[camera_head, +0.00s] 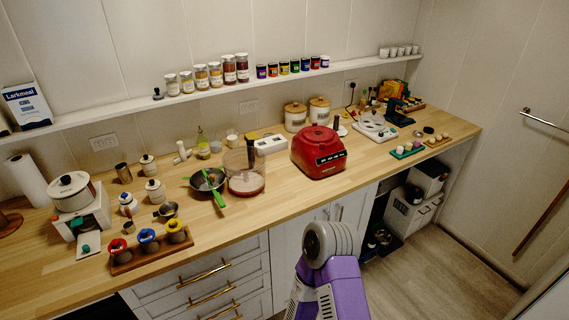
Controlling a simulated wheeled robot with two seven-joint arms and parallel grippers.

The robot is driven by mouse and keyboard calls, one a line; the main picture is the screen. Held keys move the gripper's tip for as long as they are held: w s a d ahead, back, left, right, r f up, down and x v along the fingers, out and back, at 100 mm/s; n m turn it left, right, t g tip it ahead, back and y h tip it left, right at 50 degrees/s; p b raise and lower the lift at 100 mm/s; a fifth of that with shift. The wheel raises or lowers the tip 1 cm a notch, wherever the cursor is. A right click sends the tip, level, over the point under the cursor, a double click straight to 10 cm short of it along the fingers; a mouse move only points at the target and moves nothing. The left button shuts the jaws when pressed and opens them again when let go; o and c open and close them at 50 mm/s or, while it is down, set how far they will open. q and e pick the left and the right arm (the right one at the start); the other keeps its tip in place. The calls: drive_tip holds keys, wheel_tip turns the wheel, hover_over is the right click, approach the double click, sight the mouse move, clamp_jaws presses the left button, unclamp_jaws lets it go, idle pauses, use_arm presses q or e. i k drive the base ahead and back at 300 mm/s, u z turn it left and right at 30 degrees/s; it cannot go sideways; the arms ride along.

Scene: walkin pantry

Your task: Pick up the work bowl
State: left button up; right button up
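The work bowl (246,183) appears to be the clear, see-through container with a reddish bottom and a dark upright handle. It stands on the wooden counter, left of the red appliance base (318,153) and apart from it. A dark pan with a green-handled utensil (216,190) sits close at its left. A purple and grey part of my arm shows at the bottom, in front of the counter. Neither of my grippers shows, and nothing of mine touches the bowl.
Lidded canisters (319,111) stand behind the red base. A shelf (205,96) runs above the counter. Bare counter lies in front of the bowl. Floor (429,272) is open at right.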

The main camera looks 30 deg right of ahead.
sight(244, 166)
drive_tip(key=k, duration=0.5)
drive_tip(key=z, duration=1.85)
drive_tip(key=i, duration=1.55)
drive_tip(key=u, duration=2.15)
